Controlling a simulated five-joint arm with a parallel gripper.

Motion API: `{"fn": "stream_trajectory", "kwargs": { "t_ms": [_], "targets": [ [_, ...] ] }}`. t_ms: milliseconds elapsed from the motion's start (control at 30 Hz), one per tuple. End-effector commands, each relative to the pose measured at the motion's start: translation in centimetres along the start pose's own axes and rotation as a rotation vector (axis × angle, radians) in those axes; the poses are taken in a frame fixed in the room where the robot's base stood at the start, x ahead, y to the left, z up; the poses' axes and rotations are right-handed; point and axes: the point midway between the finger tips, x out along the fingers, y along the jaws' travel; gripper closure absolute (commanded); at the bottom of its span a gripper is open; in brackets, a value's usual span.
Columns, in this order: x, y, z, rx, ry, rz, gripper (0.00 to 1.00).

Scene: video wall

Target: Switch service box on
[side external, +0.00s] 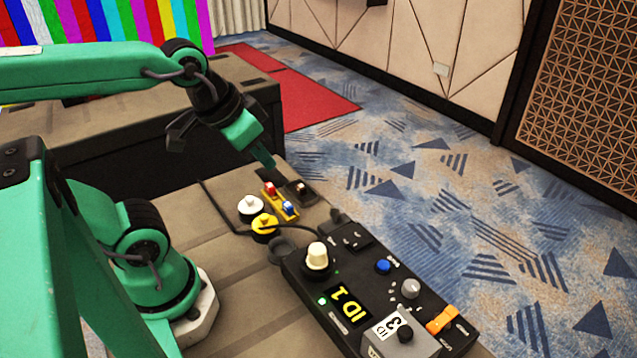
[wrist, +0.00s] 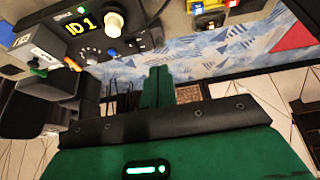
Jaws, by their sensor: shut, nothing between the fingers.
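My gripper (side external: 266,161) is shut and empty, pointing down above the far end of the bench. In the wrist view its green fingers (wrist: 158,72) lie together. Below and right of the fingertips is a small dark box (side external: 313,197) with a little switch on top; I cannot tell its position. A large black control box (side external: 297,262) has a lit ID 1 display (side external: 348,304), a cream knob (side external: 317,256), a blue button (side external: 383,266) and an orange switch (side external: 442,319). No label naming the service box is legible.
A yellow block (side external: 278,199) with red and blue switches, a white round knob (side external: 250,206) and a yellow knob (side external: 265,226) stand close together by the small box. A grey box marked 3 (side external: 398,343) is at the front. Carpeted floor lies beyond the bench edge.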

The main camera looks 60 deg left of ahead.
Motion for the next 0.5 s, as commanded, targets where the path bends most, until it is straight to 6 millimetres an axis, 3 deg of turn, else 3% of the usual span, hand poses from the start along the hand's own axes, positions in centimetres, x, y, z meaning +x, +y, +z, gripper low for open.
{"fn": "stream_trajectory", "kwargs": {
  "t_ms": [500],
  "targets": [
    [0.16, 0.29, -0.82, -0.078, -0.027, 0.005, 1.0]
  ]
}}
